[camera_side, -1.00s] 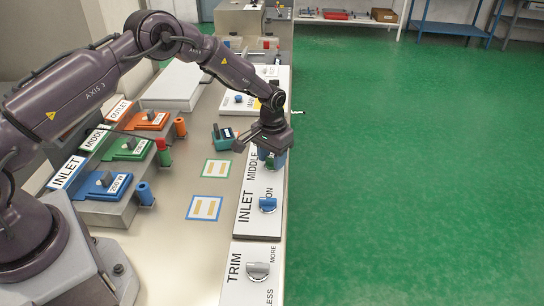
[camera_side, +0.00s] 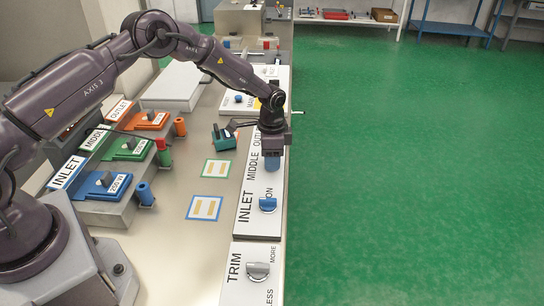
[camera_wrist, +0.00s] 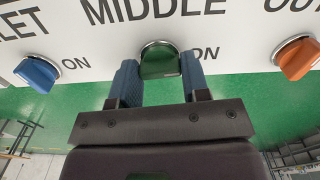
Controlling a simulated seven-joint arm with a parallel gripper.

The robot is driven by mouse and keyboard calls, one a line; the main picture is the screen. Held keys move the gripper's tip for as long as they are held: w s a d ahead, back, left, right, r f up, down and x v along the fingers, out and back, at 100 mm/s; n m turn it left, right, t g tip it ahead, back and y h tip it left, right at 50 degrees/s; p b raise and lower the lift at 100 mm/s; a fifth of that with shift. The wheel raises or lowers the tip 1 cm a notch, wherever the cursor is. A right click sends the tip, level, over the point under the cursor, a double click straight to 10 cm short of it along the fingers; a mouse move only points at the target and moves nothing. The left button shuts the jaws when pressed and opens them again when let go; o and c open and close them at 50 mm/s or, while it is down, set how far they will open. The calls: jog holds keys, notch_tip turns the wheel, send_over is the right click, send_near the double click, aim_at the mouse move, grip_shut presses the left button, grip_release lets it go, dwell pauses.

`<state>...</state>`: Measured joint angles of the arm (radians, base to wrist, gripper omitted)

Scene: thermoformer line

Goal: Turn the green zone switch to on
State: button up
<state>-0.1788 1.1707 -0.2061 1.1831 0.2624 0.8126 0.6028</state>
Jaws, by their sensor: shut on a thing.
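The green zone switch (camera_wrist: 160,63) is a round green knob under the MIDDLE label (camera_wrist: 150,10) in the wrist view. An ON mark (camera_wrist: 207,53) is printed beside it. My gripper (camera_wrist: 160,78) has its two blue fingertips on either side of the knob and is shut on it. In the side view my gripper (camera_side: 272,160) points down at the white switch panel (camera_side: 245,222), and its fingers hide the green knob. I cannot tell which way the knob's pointer faces.
The blue INLET knob (camera_wrist: 37,72) and the orange OUTLET knob (camera_wrist: 297,60) flank the green one. A silver TRIM knob (camera_side: 258,270) is on a nearer panel. Blue, green and orange units line the left side.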

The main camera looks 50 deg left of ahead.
jog(key=shift+r+m, duration=0.1)
jog(key=shift+m, duration=0.6)
jog(key=o, duration=0.9)
notch_tip(320, 180, up, 13)
jog(key=shift+f, duration=0.1)
